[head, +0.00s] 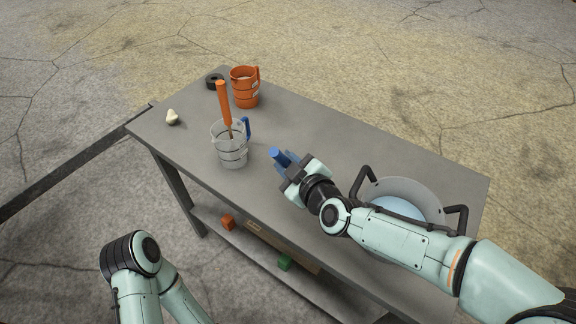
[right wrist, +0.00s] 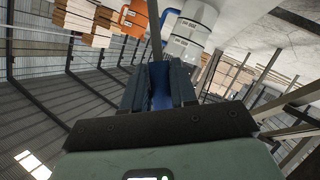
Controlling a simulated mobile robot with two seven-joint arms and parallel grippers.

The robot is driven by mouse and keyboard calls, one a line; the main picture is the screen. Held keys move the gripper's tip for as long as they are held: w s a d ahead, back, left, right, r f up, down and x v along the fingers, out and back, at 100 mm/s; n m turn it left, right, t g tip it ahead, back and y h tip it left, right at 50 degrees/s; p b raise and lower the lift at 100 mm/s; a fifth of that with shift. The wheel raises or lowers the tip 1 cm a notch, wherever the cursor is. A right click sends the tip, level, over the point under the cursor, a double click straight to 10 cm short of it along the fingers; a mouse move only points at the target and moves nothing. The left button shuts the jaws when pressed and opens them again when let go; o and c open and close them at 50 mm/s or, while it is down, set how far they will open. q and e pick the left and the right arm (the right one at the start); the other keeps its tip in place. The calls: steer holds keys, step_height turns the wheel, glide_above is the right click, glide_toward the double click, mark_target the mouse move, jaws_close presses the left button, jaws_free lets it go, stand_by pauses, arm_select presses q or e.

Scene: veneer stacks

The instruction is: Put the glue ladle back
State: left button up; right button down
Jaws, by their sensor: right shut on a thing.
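My right gripper (head: 287,163) is shut on a blue handle, the glue ladle (head: 275,153) as far as I can tell, over the middle of the table. In the right wrist view the blue handle (right wrist: 159,85) sits between the fingers, with a thin grey shaft running up from it. The ladle's bowl end is not visible. A wide pot (head: 432,193) with black handles and pale blue contents stands to the right, partly behind my right arm. A clear jug (head: 232,156) with a blue handle stands left of the gripper, holding an orange-handled tool (head: 224,103). My left gripper is not in view.
The lower shelf holds a red block (head: 228,222) and a green block (head: 285,263). Tabletop behind the gripper is clear.

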steer(key=shift+r, duration=0.1)
steer(key=c, duration=0.9)
jaws_free()
steer(key=shift+r, duration=0.1)
steer(key=b+v, duration=0.1)
steer(key=v, duration=1.1)
